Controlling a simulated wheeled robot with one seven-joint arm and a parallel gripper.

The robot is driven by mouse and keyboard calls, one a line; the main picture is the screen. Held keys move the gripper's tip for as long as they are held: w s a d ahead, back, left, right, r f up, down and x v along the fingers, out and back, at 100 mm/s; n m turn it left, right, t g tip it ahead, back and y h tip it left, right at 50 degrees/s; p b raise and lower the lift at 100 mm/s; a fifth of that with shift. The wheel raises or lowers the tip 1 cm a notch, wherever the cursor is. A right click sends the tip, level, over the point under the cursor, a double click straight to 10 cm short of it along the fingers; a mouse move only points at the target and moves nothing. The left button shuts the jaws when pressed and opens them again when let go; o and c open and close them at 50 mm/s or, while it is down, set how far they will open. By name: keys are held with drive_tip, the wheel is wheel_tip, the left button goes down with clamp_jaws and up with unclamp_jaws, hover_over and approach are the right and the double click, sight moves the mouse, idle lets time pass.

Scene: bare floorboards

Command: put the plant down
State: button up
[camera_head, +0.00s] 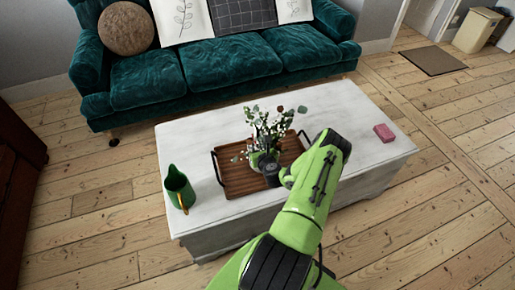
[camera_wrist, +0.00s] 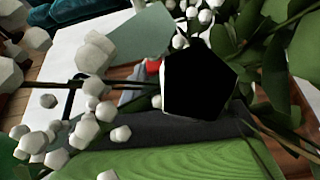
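The plant (camera_head: 268,130), with green leaves and small white blossoms, is over the wooden tray (camera_head: 232,182) on the white table. Its light green pot (camera_head: 256,160) shows partly behind my gripper (camera_head: 273,174). I cannot tell whether the pot rests on the tray or is just above it. In the wrist view the plant's white blossoms (camera_wrist: 92,52) and leaves fill much of the picture, with a green grooved surface along the bottom. A black shape (camera_wrist: 198,82) sits in the middle. My fingertips are hidden or too dark to read, so my grip is unclear.
A green jug (camera_head: 178,188) stands at the table's left end. A pink block (camera_head: 384,133) lies at the right end of the white table (camera_head: 345,105). A teal sofa (camera_head: 225,60) is close behind. The tabletop right of the tray is mostly clear.

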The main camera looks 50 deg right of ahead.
drive_tip(key=p+v, duration=0.2)
drive_tip(key=v, duration=1)
drive_tip(key=shift+p, duration=0.35)
drive_tip(key=shift+a, duration=0.1)
